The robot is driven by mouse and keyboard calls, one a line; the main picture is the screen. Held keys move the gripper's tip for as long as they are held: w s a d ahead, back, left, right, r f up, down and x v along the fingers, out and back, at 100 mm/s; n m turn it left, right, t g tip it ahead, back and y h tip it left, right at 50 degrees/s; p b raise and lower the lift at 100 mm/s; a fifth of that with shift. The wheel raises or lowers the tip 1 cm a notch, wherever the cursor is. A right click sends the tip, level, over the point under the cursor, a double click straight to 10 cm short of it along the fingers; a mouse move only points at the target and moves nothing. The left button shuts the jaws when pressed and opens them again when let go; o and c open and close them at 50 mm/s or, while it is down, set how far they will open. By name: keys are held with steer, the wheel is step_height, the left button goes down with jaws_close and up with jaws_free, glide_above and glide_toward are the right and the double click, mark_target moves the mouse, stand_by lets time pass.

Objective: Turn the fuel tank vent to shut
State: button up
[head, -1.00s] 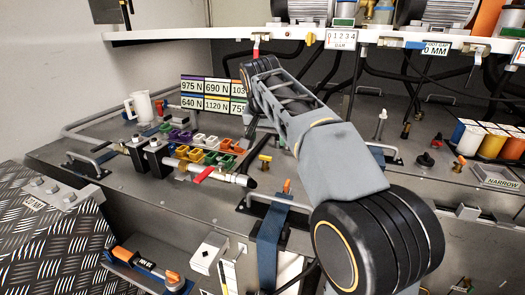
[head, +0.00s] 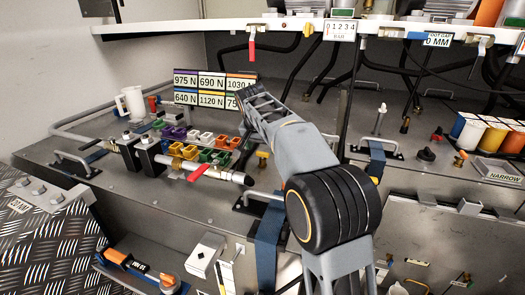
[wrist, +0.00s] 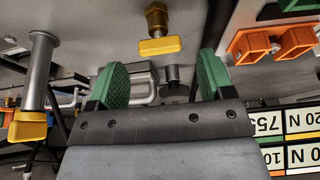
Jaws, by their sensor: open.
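A brass fitting with a flat yellow handle (wrist: 160,45) shows upside down at the top middle of the wrist view; I cannot tell whether it is the fuel tank vent. My gripper (wrist: 160,70) has two green pads spread apart, with nothing between them. The handle appears beyond and between the pads, apart from them. A small yellow-topped fitting (head: 262,157) stands on the grey deck in the head view, probably the same one. My gripper reaches over the deck beside the force labels; its fingertips are not clear there.
A second yellow handle (wrist: 28,126) on a grey tube is left in the wrist view. Orange clips (wrist: 272,42) are close on the right. Force labels (head: 212,90), coloured clips (head: 190,150), a red-handled pipe (head: 200,170) and a shelf with hanging valves (head: 252,45) surround the arm.

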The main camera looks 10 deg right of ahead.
mark_target(263, 155)
steer(key=shift+x, duration=1.3)
steer(key=shift+c, duration=0.2)
steer(key=c, duration=0.9)
